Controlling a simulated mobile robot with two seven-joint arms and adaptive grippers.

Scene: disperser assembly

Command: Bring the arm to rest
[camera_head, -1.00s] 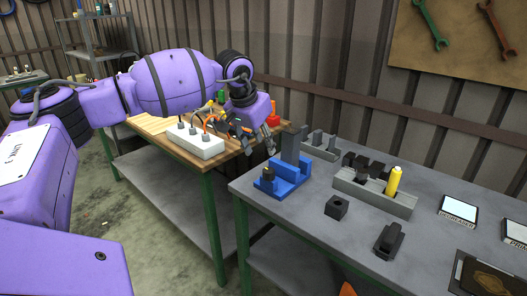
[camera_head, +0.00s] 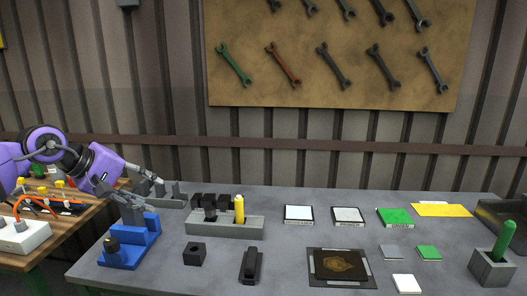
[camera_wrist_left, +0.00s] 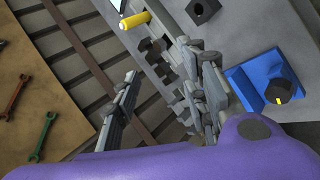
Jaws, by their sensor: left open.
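My left arm enters the head view from the left, and its purple wrist (camera_head: 108,172) hangs near the left end of the grey table. My left gripper (camera_head: 143,188) is open and points to the right, above and behind the blue fixture (camera_head: 142,243). Its spread fingers also show in the left wrist view (camera_wrist_left: 168,85), with nothing held between them. The blue fixture, with a dark knob, shows at the right of the left wrist view (camera_wrist_left: 257,82). My right gripper is not in view.
A grey block (camera_head: 222,228) holds black parts and a yellow cylinder (camera_head: 239,209). A black cube (camera_head: 194,254) and black part (camera_head: 251,265) lie in front. Several flat tiles lie to the right. A white power strip (camera_head: 22,238) lies on the wooden table at left.

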